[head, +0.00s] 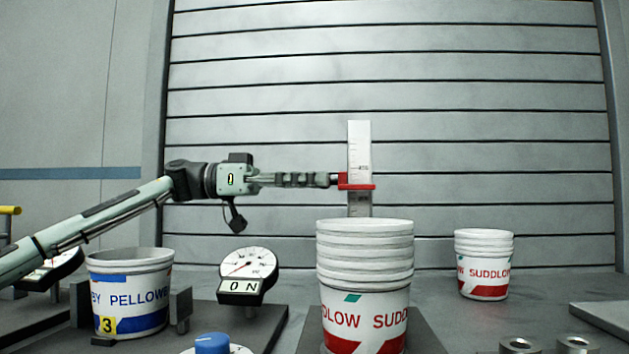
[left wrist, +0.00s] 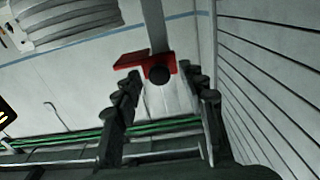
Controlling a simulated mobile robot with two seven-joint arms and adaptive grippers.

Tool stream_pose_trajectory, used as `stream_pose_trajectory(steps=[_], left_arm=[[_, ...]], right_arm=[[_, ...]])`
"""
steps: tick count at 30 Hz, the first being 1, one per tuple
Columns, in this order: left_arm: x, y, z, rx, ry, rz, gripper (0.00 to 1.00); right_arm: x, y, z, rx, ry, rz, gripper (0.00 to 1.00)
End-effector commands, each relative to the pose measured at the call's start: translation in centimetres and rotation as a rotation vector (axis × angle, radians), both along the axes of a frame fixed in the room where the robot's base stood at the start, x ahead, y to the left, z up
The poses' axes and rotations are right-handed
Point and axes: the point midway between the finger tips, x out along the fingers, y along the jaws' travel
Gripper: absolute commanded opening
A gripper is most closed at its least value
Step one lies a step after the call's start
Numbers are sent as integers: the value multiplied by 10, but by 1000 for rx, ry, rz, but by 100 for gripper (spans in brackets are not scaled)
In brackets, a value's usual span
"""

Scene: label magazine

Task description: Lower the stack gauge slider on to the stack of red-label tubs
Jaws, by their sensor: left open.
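The stack of red-label tubs (head: 365,300) stands upright in the middle of the head view, several white rims nested above a printed tub. Behind it rises the white gauge scale (head: 359,145). The red stack gauge slider (head: 358,187) sits on the scale, with a visible gap above the top rim. My left gripper (head: 333,180) reaches in level from the left, its tips at the slider's left side. In the left wrist view, the slider (left wrist: 130,59) and its black knob (left wrist: 159,76) lie between the open fingers, which appear apart from the knob. My right gripper is not in view.
A blue-label tub (head: 130,285) stands at left, beside a dial gauge (head: 248,272) reading ON. A blue knob (head: 212,343) is at the front edge. A smaller red-label stack (head: 484,262) stands back right, with metal rings (head: 520,346) in front.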

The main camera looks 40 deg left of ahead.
Motion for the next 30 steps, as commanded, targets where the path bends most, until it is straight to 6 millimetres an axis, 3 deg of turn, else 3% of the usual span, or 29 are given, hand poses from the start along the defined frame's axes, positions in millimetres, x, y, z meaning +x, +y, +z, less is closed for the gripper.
stream_pose_trajectory(steps=[16, 21, 30], left_arm=[[-64, 77, 1, -2, -1, 4, 42], [-74, 88, 1, -1, -2, 3, 42], [-75, 89, 1, -1, -2, 1, 42]], right_arm=[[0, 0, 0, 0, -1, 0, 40], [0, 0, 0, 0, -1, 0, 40], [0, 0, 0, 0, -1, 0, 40]])
